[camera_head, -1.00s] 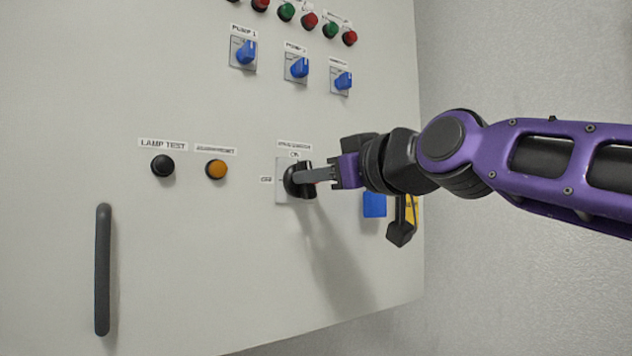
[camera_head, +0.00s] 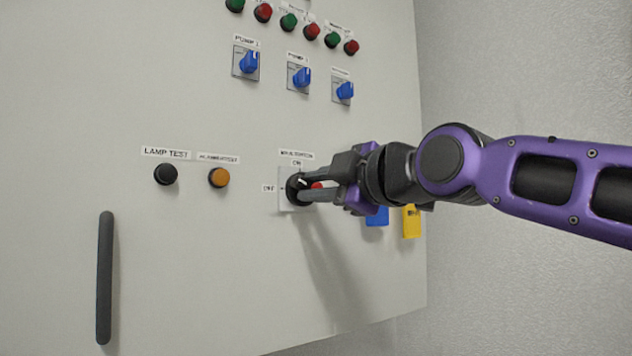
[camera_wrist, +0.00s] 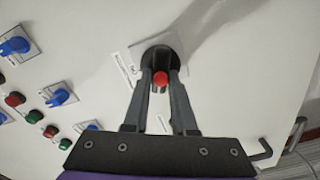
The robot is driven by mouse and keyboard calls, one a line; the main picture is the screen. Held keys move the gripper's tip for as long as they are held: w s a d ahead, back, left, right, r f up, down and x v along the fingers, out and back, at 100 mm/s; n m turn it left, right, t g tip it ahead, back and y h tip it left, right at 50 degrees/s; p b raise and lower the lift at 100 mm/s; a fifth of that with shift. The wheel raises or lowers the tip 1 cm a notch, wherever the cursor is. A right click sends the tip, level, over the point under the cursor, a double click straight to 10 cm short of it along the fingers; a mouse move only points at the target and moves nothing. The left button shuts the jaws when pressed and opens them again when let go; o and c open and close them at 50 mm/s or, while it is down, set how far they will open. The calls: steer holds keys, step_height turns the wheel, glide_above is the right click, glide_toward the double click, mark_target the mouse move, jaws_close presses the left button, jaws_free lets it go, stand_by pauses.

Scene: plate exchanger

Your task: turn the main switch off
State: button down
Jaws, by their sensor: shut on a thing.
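The main switch is a black rotary knob (camera_head: 293,188) on a pale square plate (camera_head: 285,202) low on the cabinet door. An ON label is above it and an OFF label is to its left. My gripper (camera_head: 304,188) reaches in from the right and is shut on the knob, one finger on each side. A red part (camera_head: 316,186) shows between the fingers. In the wrist view the fingers (camera_wrist: 161,80) close on the black knob (camera_wrist: 158,52), with the red part (camera_wrist: 160,79) between them. The fingers partly hide the knob, so its exact pointing direction is unclear.
A black lamp test button (camera_head: 165,174) and an orange button (camera_head: 219,177) sit to the left. Blue selectors (camera_head: 249,62) and red and green buttons are above. A dark door handle (camera_head: 104,278) is far left. Blue (camera_head: 377,216) and yellow (camera_head: 411,222) items hang right.

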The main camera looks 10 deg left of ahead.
steer(key=n+p, duration=0.1)
steer(key=n, duration=0.3)
steer(key=shift+f+n, duration=0.1)
steer(key=shift+n, duration=0.2)
stand_by(0.5)
steer(key=c, duration=0.7)
jaws_free()
steer(key=shift+s, duration=0.1)
steer(key=b+v, duration=0.1)
steer(key=v, duration=1.6)
steer(key=shift+s+d, duration=0.1)
steer(key=shift+s, duration=0.05)
